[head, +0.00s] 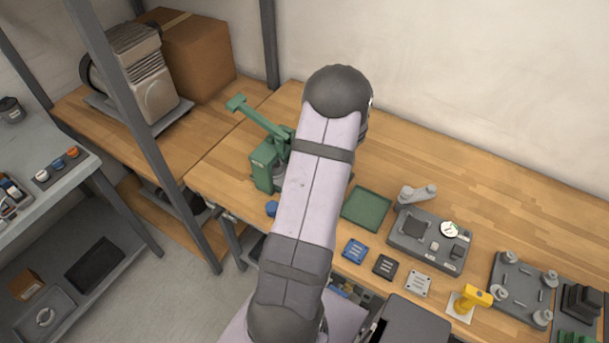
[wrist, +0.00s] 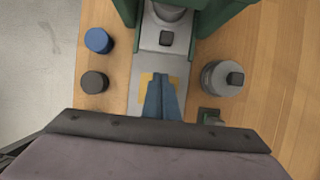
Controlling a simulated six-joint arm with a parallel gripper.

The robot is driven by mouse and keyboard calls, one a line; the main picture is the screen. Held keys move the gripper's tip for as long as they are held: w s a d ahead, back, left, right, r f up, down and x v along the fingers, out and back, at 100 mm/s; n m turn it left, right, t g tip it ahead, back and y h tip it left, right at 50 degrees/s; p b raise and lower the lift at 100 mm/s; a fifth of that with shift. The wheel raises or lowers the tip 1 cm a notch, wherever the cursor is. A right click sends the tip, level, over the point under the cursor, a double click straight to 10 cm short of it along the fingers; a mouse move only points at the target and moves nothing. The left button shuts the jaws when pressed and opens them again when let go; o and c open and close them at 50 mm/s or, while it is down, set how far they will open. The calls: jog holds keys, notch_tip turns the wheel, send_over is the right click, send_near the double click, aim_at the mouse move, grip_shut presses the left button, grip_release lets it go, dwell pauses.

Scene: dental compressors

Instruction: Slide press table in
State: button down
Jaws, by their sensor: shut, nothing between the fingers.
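The green press (head: 265,165) stands at the left end of the wooden bench, with its lever raised to the left. In the wrist view its green frame (wrist: 234,18) shows at the top. The press table (wrist: 147,58) is a grey metal slide running out of the frame towards me. It carries a small dark square piece (wrist: 166,38) near the frame and a yellow patch (wrist: 147,79) nearer me. My gripper (wrist: 159,82) has its blue fingers together, empty, over the yellow patch. I cannot tell whether they touch the table. In the head view my arm hides the gripper.
A blue round knob (wrist: 98,40) and a black one (wrist: 94,81) lie left of the slide. A metal cylinder (wrist: 220,78) stands to its right. A green tray (head: 367,208) and a grey fixture with a dial (head: 430,240) sit further right on the bench.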

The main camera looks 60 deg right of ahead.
jog(key=b+v, duration=0.2)
jog(key=v, duration=0.7)
jog(key=shift+r, duration=0.45)
jog(key=s+a+f+n+g, duration=0.1)
jog(key=s+a+f+n, duration=0.1)
jog(key=n, duration=0.3)
jog(key=s+a+f+n+g+y, duration=0.1)
jog(key=s+a+f+n, duration=0.1)
jog(key=a+n, duration=0.3)
jog(key=s+a+f+n+g, duration=0.1)
jog(key=s+a+n, duration=0.1)
jog(key=n, duration=0.4)
jog(key=shift+s+a+f+n+y, duration=0.1)
jog(key=shift+a+f+n+y, duration=0.1)
jog(key=shift+a, duration=0.25)
jog(key=shift+s+a+f+n+y, duration=0.1)
jog(key=shift+a+f+n+y, duration=0.1)
jog(key=shift+a, duration=0.25)
jog(key=w+a+r+n+h, duration=0.15)
jog(key=w+a+n, duration=0.35)
jog(key=a, duration=0.5)
jog(key=w+a+r+n+g, duration=0.1)
jog(key=w+a+r+n, duration=0.15)
jog(key=a+n, duration=0.65)
jog(key=w+a+r+n, duration=0.1)
jog(key=w+a+n, duration=0.4)
jog(key=a, duration=0.6)
notch_tip(320, 180, down, 16)
jog(key=b, duration=1.6)
jog(key=shift+r, duration=0.2)
